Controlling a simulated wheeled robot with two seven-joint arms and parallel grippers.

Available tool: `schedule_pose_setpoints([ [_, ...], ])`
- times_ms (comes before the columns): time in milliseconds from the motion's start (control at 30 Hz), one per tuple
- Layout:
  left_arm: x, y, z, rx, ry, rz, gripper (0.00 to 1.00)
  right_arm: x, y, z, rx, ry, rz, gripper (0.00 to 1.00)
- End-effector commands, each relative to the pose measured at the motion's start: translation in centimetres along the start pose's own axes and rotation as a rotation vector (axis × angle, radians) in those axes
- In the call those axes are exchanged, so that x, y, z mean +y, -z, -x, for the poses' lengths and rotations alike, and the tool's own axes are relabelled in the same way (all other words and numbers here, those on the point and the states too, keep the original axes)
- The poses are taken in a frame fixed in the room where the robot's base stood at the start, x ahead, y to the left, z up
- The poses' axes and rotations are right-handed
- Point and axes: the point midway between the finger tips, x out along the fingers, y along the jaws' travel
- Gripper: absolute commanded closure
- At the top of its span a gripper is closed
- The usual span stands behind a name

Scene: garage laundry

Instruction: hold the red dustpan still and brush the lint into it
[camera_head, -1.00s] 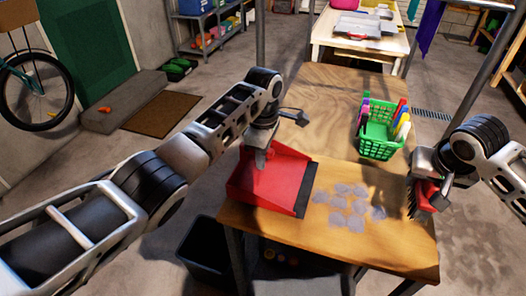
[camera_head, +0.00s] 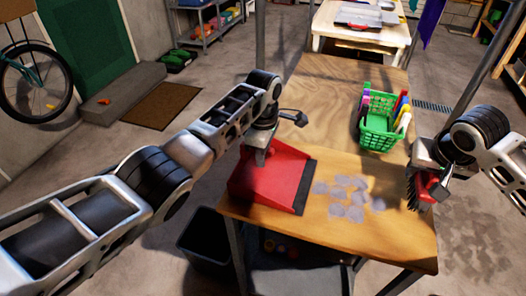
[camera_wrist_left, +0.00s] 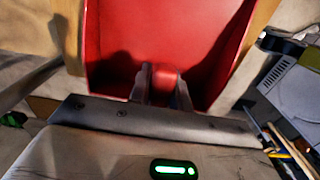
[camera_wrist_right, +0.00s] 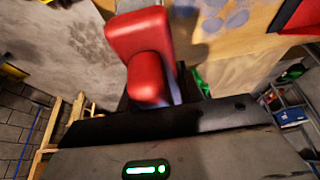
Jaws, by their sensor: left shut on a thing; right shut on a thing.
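The red dustpan (camera_head: 275,182) lies on the wooden table, its dark front lip facing right toward the lint. My left gripper (camera_head: 262,152) is shut on it at the rear; the left wrist view shows the fingers (camera_wrist_left: 162,86) around a small red part of the dustpan (camera_wrist_left: 205,35). Several grey lint patches (camera_head: 345,193) lie on the table right of the lip, apart from it. My right gripper (camera_head: 428,176) is shut on a red brush (camera_head: 425,188) with dark bristles, at the table's right edge, right of the lint. The brush (camera_wrist_right: 145,60) hides part of the right wrist view.
A green basket (camera_head: 380,135) with colourful bottles stands on the table behind the lint. A dark bin (camera_head: 207,242) is on the floor at the table's left. A white table (camera_head: 360,40) stands farther back. The wood between dustpan and basket is clear.

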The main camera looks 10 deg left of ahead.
Motion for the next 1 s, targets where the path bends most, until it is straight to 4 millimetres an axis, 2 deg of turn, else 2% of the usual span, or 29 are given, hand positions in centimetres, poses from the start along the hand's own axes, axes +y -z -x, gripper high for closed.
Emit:
schedule_pose_setpoints([
  [433, 0.02, -0.01, -0.26, 0.0, 0.0, 0.0, 1.0, 0.0, 0.03, 0.03, 0.001, 0.0, 0.0, 0.89],
  [467, 0.03, 0.0, -0.25, 0.0, -0.001, 0.0, 0.75, 0.0, 0.03, 0.03, 0.001, 0.0, 0.0, 0.89],
  [533, 0.03, 0.0, -0.24, 0.0, -0.001, 0.0, 0.55, 0.0, 0.03, 0.03, 0.001, 0.0, 0.0, 0.89],
  [1000, 0.0, 0.02, -0.28, 0.0, 0.0, 0.001, 0.55, 0.0, 0.03, 0.02, 0.001, 0.0, 0.0, 0.89],
])
